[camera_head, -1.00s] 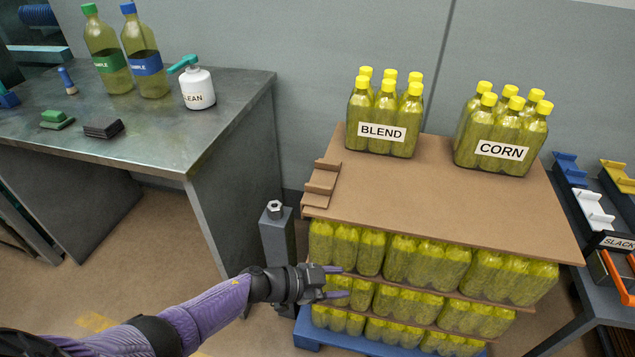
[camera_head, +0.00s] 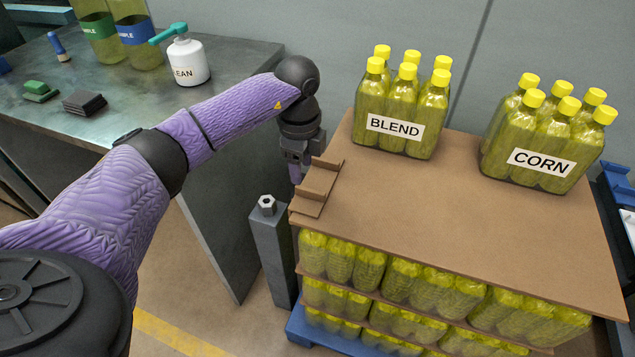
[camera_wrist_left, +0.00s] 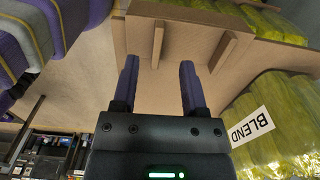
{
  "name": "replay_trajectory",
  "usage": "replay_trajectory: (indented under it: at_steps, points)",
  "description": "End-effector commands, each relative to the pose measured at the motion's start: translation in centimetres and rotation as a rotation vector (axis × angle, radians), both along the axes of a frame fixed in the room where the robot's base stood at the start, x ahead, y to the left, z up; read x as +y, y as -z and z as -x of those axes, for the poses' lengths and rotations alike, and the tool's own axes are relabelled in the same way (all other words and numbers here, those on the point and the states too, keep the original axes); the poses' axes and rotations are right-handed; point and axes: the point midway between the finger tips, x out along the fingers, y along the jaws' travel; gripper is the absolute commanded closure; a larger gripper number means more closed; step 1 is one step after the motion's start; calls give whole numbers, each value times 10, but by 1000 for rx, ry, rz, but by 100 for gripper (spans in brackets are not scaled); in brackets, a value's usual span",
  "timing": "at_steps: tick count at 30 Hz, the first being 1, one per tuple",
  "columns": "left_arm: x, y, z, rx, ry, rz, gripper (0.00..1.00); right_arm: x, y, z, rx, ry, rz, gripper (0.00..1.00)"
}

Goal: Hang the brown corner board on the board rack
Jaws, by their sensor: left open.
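The brown corner board (camera_head: 318,186), a small piece with raised ridges, lies at the left corner of the brown sheet on top of the bottle stack. In the left wrist view the board (camera_wrist_left: 185,22) shows at the top, with two ridges pointing down toward the fingers. My left gripper (camera_head: 296,176) points down at the board's left edge, and its fingertips are partly hidden in the head view. In the wrist view the left gripper (camera_wrist_left: 160,72) is open, with nothing seen between its fingers. I cannot make out a board rack for certain. My right gripper is not in view.
Bottle packs BLEND (camera_head: 400,108) and CORN (camera_head: 545,140) stand on the brown sheet (camera_head: 460,210). A grey post (camera_head: 268,245) with a hex top stands left of the stack. The metal table (camera_head: 235,70) holds a white CLEAN bottle (camera_head: 188,62). Blue trays (camera_head: 618,185) sit at right.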

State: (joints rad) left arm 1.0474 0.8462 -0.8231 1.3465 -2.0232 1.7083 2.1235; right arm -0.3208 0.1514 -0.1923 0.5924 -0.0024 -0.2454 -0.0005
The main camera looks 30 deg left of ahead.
Motion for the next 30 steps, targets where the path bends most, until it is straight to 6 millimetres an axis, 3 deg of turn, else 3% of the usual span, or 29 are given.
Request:
replay_trajectory:
  at_steps: [8,14,15,23,30]
  points:
    - [-7,56,1,5,1,2,44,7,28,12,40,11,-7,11]
    - [-7,56,1,-2,2,3,44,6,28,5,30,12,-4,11]
    - [-7,56,1,-2,2,3,46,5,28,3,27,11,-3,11]
    - [-7,56,1,-1,2,3,100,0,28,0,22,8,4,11]
    - [-7,56,1,-2,2,3,100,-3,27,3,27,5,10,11]
